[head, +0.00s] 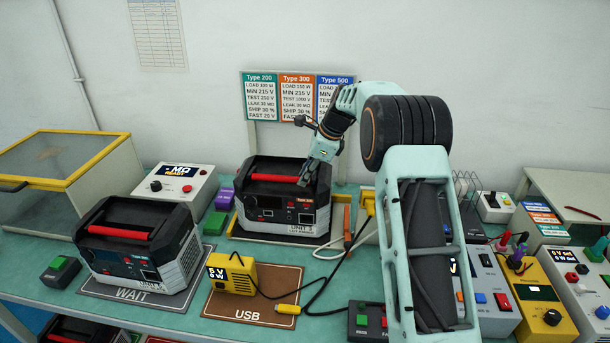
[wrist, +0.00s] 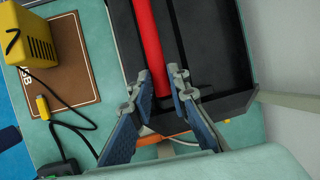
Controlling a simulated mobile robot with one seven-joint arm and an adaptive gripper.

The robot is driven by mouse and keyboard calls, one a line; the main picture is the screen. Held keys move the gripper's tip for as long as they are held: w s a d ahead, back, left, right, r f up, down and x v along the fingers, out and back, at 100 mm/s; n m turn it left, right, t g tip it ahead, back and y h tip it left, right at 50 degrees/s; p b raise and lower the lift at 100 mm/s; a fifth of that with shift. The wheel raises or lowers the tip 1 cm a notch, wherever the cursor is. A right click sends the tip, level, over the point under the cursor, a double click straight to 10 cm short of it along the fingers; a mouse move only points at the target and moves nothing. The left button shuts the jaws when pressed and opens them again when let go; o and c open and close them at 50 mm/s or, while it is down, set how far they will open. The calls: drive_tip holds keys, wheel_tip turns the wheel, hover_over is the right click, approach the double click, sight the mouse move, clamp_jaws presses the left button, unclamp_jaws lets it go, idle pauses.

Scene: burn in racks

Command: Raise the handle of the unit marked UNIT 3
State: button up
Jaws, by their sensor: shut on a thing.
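The unit marked UNIT 3 (head: 285,216) is a black and grey box standing at the back of the bench, below the coloured type cards. Its red handle (head: 276,180) lies low along the black top recess; it also shows in the wrist view (wrist: 150,45). My gripper (head: 307,176) is at the right end of this handle. In the wrist view my gripper (wrist: 160,88) has its two fingers on either side of the red bar, shut on it. Part of the handle's end is hidden between the fingers.
Another unit with a red handle (head: 118,232) stands on the WAIT mat (head: 88,287) at left front. A yellow USB box (head: 231,273) with a cable sits in front of UNIT 3. Test instruments (head: 548,300) crowd the right side. A yellow-framed case (head: 60,155) stands at far left.

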drive_tip(key=o, duration=0.4)
drive_tip(key=shift+r, duration=0.25)
drive_tip(key=shift+c, duration=0.4)
drive_tip(key=shift+w+r, duration=0.1)
